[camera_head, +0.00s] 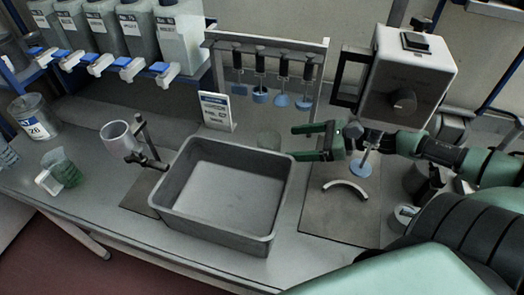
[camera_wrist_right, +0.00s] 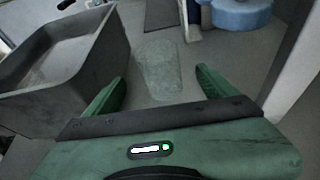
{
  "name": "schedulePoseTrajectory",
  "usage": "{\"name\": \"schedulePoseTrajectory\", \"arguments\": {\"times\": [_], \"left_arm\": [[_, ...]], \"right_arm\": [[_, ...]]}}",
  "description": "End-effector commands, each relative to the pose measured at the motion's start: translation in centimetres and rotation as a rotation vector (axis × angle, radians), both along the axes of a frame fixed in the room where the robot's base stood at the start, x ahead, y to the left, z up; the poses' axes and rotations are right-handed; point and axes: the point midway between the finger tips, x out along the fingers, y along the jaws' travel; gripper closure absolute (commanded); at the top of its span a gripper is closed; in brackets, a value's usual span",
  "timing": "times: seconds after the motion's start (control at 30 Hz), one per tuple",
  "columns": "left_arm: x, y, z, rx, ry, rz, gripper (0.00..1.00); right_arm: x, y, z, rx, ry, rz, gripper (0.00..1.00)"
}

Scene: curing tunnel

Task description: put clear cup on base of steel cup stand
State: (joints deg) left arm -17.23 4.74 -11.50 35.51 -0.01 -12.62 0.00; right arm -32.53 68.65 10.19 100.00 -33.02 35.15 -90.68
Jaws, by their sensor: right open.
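The clear cup (camera_head: 268,140) stands upright on the bench, just behind the grey bin's right rear corner. It is nearly transparent and also shows in the right wrist view (camera_wrist_right: 160,66), ahead of the fingers. My right gripper (camera_head: 297,143) is open, with its fingers pointing left toward the cup. In the wrist view the gripper (camera_wrist_right: 160,84) has the cup in line between its fingertips, with nothing held. A metal post with a clamp (camera_head: 147,151), possibly the steel cup stand, rises left of the bin beside a tilted greyish cup (camera_head: 118,138). Its base is partly hidden by the bin.
The deep grey bin (camera_head: 275,206) fills the middle front, close to the cup. Behind are a rack of hanging blue-ended tools (camera_head: 260,62) and a small sign (camera_head: 215,111). A white machine (camera_head: 408,75) stands right. Green-tinted beakers (camera_head: 64,167) sit far left.

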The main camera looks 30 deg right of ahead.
Motion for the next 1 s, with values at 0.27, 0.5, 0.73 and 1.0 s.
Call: {"name": "schedulePoseTrajectory", "arguments": {"times": [0.27, 0.5, 0.73, 1.0], "left_arm": [[-0.2, 0.0, -0.4, 0.000, 0.003, 0.001, 0.18], [0.0, -0.1, -0.5, -0.001, 0.000, 0.001, 0.18], [0.1, -0.3, -0.1, -0.004, -0.001, 0.003, 0.18], [0.2, -0.3, 0.3, -0.004, -0.002, 0.003, 0.18]], "right_arm": [[1.5, 0.2, -0.9, -0.020, -0.054, -0.035, 0.14], [2.3, 1.0, -1.3, -0.019, -0.049, -0.035, 0.14], [3.6, 2.7, -1.3, -0.019, -0.053, -0.035, 0.14], [5.3, 4.4, -2.2, -0.019, -0.051, -0.037, 0.14]]}}
